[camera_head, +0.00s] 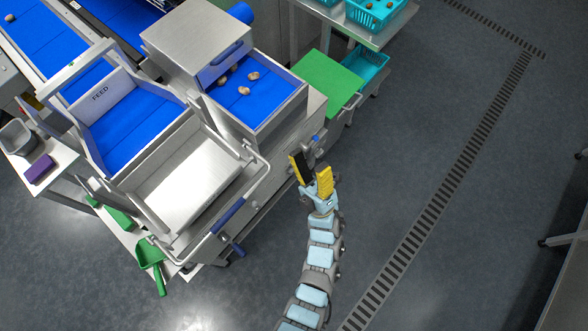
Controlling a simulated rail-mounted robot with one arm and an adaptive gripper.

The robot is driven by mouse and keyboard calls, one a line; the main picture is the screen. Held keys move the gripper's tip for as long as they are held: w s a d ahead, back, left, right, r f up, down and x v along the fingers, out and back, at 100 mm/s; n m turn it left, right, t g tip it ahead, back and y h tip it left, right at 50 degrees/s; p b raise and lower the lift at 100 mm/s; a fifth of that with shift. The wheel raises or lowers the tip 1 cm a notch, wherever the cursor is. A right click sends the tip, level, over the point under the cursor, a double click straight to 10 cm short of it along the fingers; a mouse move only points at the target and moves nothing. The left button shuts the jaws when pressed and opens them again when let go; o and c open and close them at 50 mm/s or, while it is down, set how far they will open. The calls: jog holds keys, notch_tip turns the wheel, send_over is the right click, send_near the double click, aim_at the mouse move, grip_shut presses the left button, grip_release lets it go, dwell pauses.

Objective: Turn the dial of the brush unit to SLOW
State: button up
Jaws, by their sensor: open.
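A steel machine with a hooded box (185,38) and a blue bed with several brown dates stands left of centre; it appears to be the brush unit. My gripper (311,165) is at its right front side, with its yellow and black fingers spread apart and nothing seen between them. A small grey fitting with a blue part (316,139) sits on the machine side just beyond the fingertips. I cannot tell whether this is the dial. No dial markings or SLOW label can be read, and my fingers cover part of that area.
A FEED hopper (101,94) and a steel chute (188,178) with a blue-gripped handle (229,214) lie left of my arm. A green lid (325,84) and teal crates (371,64) are beyond. Open floor with a drain grate (440,187) is to the right.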

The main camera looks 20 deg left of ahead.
jog(key=w+a+f+n+g+b, duration=0.25)
jog(key=f+n+g+b, duration=0.2)
jog(key=f, duration=0.55)
jog(key=w+a+f+n+g+b, duration=0.1)
jog(key=w+f+n+g+b, duration=0.2)
jog(key=f+n+b, duration=0.45)
jog(key=n+g+h+b, duration=0.6)
jog(key=n+b, duration=0.7)
jog(key=b, duration=1.5)
send_near(294, 172)
jog(key=x, duration=1.1)
jog(key=shift+r, duration=0.15)
jog(key=shift+d, duration=0.1)
jog(key=shift+c, duration=0.3)
jog(key=c, duration=1.1)
